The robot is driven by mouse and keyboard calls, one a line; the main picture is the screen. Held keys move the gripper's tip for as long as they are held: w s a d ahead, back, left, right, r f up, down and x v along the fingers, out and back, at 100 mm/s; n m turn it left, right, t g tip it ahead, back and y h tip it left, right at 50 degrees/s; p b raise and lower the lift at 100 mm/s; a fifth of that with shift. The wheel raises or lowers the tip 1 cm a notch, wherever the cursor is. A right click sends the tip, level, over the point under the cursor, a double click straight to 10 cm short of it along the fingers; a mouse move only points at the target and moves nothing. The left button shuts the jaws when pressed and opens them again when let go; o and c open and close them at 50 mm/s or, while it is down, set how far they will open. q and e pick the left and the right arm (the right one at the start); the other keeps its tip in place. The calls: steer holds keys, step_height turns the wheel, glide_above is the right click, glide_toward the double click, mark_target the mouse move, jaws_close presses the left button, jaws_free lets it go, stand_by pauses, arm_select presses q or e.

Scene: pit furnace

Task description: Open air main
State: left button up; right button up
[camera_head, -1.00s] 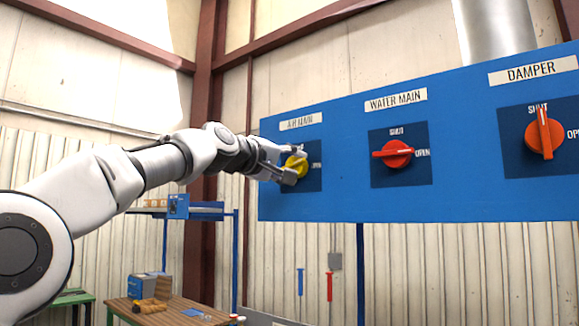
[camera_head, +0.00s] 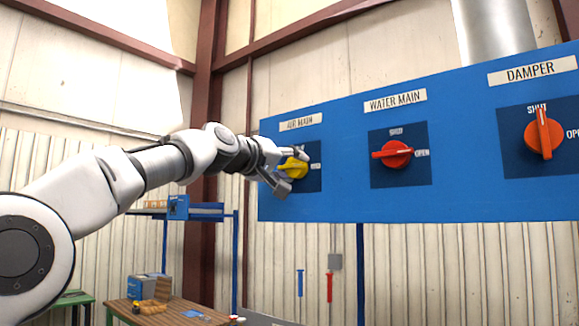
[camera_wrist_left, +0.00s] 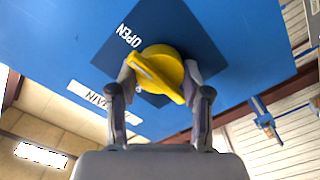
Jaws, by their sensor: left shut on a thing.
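The AIR MAIN knob (camera_head: 293,169) is yellow with a raised ridge. It sits on a dark blue plate at the left of the blue panel (camera_head: 340,205). My left gripper (camera_head: 293,171) is shut on this knob, one finger above it and one below in the head view. In the left wrist view the knob (camera_wrist_left: 160,72) lies between the two fingers (camera_wrist_left: 160,84). Its ridge runs diagonally, and one end lies just below the white OPEN label (camera_wrist_left: 129,36). The SHUT label is hidden by the gripper. My right gripper is not in view.
The red WATER MAIN knob (camera_head: 396,153) has its ridge level, towards OPEN. The orange-red DAMPER knob (camera_head: 544,134) has its ridge upright, towards SHUT. A wooden table (camera_head: 180,315) and a blue shelf (camera_head: 205,212) stand below and behind my left arm.

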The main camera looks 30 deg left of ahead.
arm_select(q)
steer(key=o, duration=1.1)
steer(key=shift+o, duration=0.3)
steer(key=shift+w+d+f, duration=0.1)
steer(key=shift+w+d, duration=0.05)
steer(key=shift+w, duration=0.15)
steer(key=shift+s, duration=0.15)
